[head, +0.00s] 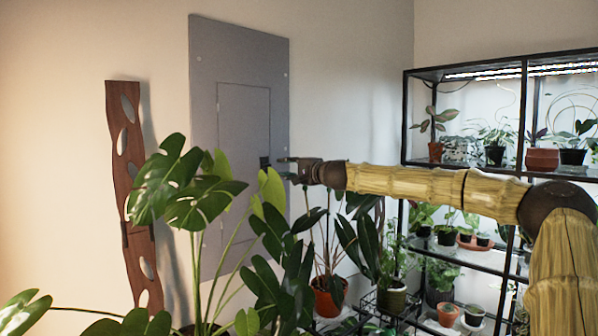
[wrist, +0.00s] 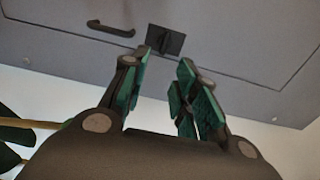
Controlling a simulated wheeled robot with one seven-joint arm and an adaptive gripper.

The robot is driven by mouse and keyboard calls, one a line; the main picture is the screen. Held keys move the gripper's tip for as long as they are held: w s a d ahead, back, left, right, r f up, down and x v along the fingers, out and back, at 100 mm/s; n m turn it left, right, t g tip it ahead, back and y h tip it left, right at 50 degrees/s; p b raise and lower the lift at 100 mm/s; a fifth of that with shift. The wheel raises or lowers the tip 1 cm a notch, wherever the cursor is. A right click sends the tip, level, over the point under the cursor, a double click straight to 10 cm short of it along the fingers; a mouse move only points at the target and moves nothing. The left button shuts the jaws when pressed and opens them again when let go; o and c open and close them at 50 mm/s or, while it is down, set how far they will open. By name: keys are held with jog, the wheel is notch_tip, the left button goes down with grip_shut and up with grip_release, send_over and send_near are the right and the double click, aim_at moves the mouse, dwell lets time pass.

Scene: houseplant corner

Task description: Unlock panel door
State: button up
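The grey panel (head: 205,95) is mounted on the wall, with a rectangular door (head: 240,115) set in it. In the wrist view, the door (wrist: 225,45) shows a dark bar handle (wrist: 110,28) and a dark square latch plate (wrist: 178,44) with a raised turn piece (wrist: 164,40). The door looks closed. My gripper (head: 284,162) is just in front of the latch at the door's right edge. Its green-padded fingers (wrist: 164,60) are apart with nothing between them, and their tips point at the latch. I cannot tell whether they touch it.
A large-leaved plant (head: 190,185) and a dark-leaved plant (head: 285,265) stand below and in front of the panel. A black shelf (head: 405,120) with several potted plants is at right. A brown wooden wall piece (head: 125,190) hangs left of the panel.

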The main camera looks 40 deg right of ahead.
jog(key=s, duration=0.5)
jog(key=shift+s+d, duration=0.25)
jog(key=shift+d, duration=0.05)
dwell(0.7)
